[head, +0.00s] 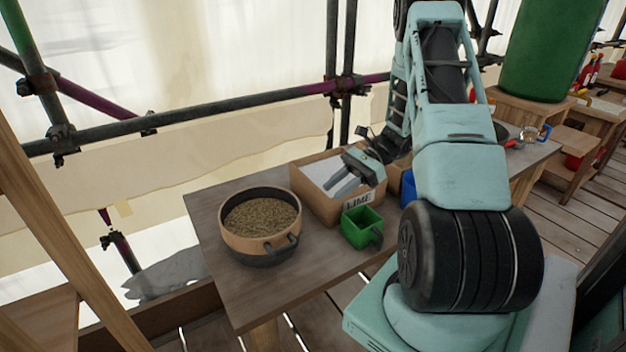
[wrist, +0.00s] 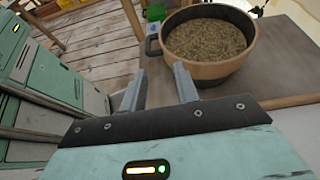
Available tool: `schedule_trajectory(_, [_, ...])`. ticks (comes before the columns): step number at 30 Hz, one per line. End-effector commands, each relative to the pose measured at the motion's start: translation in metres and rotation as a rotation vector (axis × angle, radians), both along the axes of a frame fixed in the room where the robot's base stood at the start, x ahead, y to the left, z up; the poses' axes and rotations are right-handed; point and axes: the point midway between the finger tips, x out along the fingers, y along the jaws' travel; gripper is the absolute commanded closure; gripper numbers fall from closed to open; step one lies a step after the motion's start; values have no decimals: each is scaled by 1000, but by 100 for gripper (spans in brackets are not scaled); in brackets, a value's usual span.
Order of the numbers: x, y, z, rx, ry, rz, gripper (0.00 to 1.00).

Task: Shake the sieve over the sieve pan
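The sieve (head: 234,238) is a round tan-rimmed vessel filled with brownish grains, at the left of the table. It sits on or in the dark sieve pan (head: 263,259), which shows as a dark band beneath it. A dark loop handle (head: 282,243) sticks out at the front right.
The wooden box (head: 357,200) marked LIME holds white material behind a small green container (head: 362,229). A blue item (head: 408,190) stands to their right, partly hidden by my arm. Bare table (head: 305,262) lies in front of the sieve. Scaffold poles (head: 200,116) run behind.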

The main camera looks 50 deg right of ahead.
Motion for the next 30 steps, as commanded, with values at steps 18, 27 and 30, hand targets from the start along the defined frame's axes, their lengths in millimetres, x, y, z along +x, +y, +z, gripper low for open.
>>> schedule_trajectory(18, [20,72,-33,13,5,-19,69])
schedule_trajectory(27, [33,121,-54,12,5,-18,69])
schedule_trajectory(30, [37,133,-60,11,3,-19,69])
